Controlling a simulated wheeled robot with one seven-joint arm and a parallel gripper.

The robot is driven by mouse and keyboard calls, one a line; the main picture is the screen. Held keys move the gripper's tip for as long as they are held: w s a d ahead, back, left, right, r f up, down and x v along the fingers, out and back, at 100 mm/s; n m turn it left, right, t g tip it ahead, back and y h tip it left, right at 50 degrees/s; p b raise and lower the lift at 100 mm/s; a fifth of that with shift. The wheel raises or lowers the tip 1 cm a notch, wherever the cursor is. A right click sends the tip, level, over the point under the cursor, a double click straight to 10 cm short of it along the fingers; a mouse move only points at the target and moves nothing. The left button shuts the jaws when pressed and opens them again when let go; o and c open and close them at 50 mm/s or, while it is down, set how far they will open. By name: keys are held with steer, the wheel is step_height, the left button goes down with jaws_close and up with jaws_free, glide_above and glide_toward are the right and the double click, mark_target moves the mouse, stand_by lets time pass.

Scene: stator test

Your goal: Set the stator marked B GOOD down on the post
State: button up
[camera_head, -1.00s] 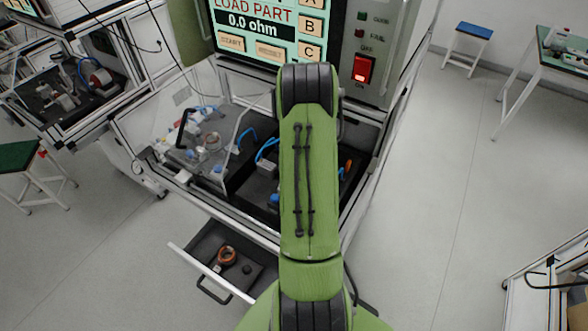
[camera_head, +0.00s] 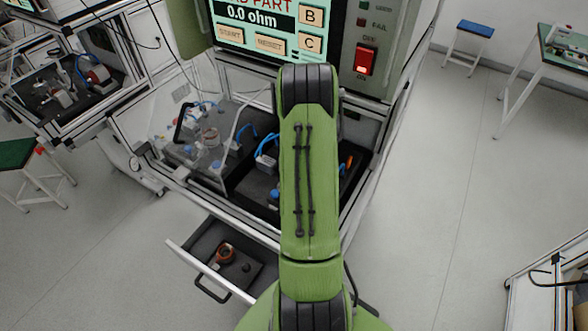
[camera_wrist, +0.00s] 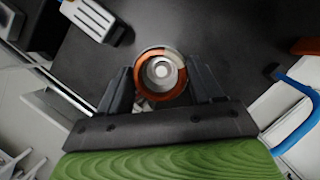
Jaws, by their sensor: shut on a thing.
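In the wrist view my gripper (camera_wrist: 161,80) has its two dark fingers on either side of a stator (camera_wrist: 180,88), a ring with copper-coloured windings, and is shut on it. No B GOOD mark can be read on it. A round, light metal part (camera_wrist: 161,69) shows through the ring's bore; it looks like the top of a post. I cannot tell whether the stator is around it or still above it. In the head view my green arm hides the gripper and the held stator.
An open drawer (camera_head: 205,291) holds another copper-coloured ring (camera_head: 224,254). A clear cover (camera_head: 205,150) stands left of my arm, over a fixture. Blue hoses (camera_wrist: 296,133) lie at the right of the wrist view, and a grey block (camera_wrist: 90,15) is at upper left.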

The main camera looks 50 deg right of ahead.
stand_by(0.3)
steer(key=shift+f+b, duration=0.5)
steer(key=shift+b, duration=0.1)
steer(key=o, duration=1.5)
steer(key=shift+r, duration=0.1)
steer(key=v, duration=1.5)
steer(key=shift+s+a+r, duration=0.1)
steer(key=shift+s+r, duration=0.05)
steer(key=shift+r, duration=0.1)
